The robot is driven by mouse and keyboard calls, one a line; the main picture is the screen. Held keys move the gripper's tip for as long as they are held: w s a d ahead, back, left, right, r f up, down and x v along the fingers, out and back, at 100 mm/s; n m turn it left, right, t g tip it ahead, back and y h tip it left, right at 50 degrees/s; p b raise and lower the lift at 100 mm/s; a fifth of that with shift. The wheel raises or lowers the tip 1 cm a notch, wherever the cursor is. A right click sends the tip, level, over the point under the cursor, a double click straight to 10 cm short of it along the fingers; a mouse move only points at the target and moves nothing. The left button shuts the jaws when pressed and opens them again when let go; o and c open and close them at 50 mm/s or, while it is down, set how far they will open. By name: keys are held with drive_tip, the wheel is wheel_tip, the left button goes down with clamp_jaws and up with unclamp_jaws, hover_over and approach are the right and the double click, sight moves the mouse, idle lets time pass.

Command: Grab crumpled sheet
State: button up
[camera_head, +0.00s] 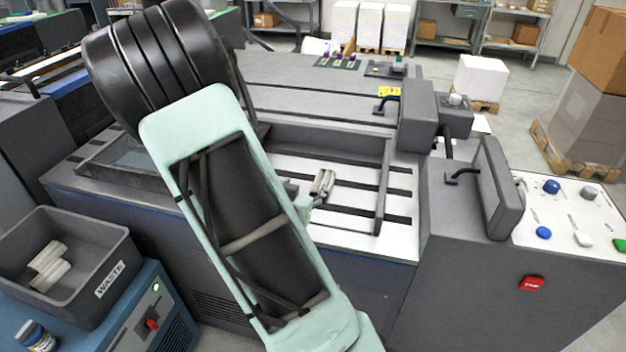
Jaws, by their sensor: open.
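My gripper (322,186) is small in view, just right of my pale green arm. It is open, over the white, dark-striped bed (350,228) of the grey press. I cannot make out a crumpled sheet clearly. It may blend with the white bed or be hidden behind my arm or gripper. I see nothing held between the fingers, and whether they touch anything below is too small to tell.
A raised dark bar (383,188) borders the bed on the right, beside a grey console (498,187) with ink-coloured knobs. A waste bin (112,255) with pale rolls stands at lower left. My arm covers the bed's left part.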

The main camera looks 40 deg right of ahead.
sight(321, 181)
drive_tip(key=shift+s+d+f+g, duration=0.15)
drive_tip(key=shift+s+d+f, duration=0.15)
drive_tip(key=shift+d, duration=0.25)
drive_tip(key=shift+s+d+f+g, duration=0.15)
drive_tip(key=shift+d+f, duration=0.25)
drive_tip(key=shift+d, duration=0.1)
drive_tip(key=x, duration=0.3)
drive_tip(key=shift+w+d+f, duration=0.1)
drive_tip(key=shift+w+d, duration=0.05)
drive_tip(key=shift+d, duration=0.1)
drive_tip(key=x, duration=0.5)
drive_tip(key=shift+s+f+b, duration=0.1)
drive_tip(key=shift+s+b, duration=0.1)
drive_tip(key=shift+b, duration=0.1)
drive_tip(key=shift+w+d+f, duration=0.15)
drive_tip(key=shift+w+d, duration=0.2)
drive_tip(key=shift+d, duration=0.05)
drive_tip(key=c, duration=1)
drive_tip(key=shift+c, duration=0.2)
